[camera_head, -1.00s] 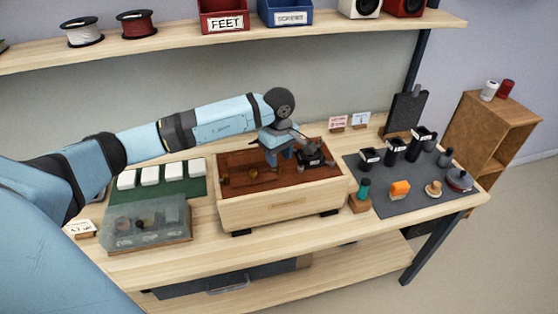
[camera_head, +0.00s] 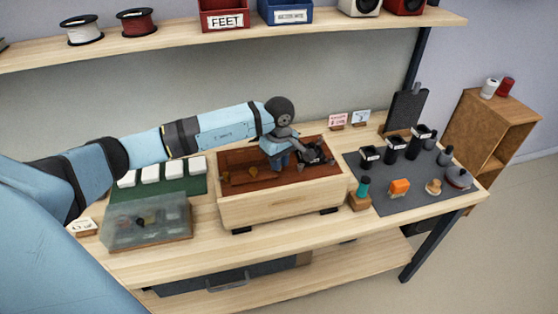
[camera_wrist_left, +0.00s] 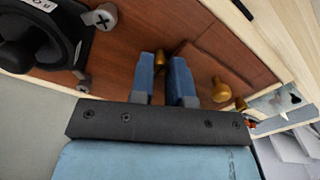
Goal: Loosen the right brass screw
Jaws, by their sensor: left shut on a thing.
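The open wooden speaker box (camera_head: 285,208) stands on the bench with a red-brown panel inside. My left gripper (camera_head: 280,168) reaches down into it, beside the black driver unit (camera_head: 316,155). In the left wrist view, the blue fingers (camera_wrist_left: 162,75) are shut on the right brass screw (camera_wrist_left: 160,58), with only part of its head showing between the tips. Two more brass screws show clear of the fingers: one (camera_wrist_left: 220,90), and a smaller-looking one (camera_wrist_left: 240,103). In the head view, the gripped screw is hidden by the gripper. My right gripper is out of view.
Grey screws (camera_wrist_left: 105,17) sit at the driver's corners, close to the fingers. The box walls surround the gripper. A clear-lidded case (camera_head: 148,222) stands left, and a dark mat (camera_head: 400,205) with several small parts lies right. A shelf (camera_head: 200,42) runs above.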

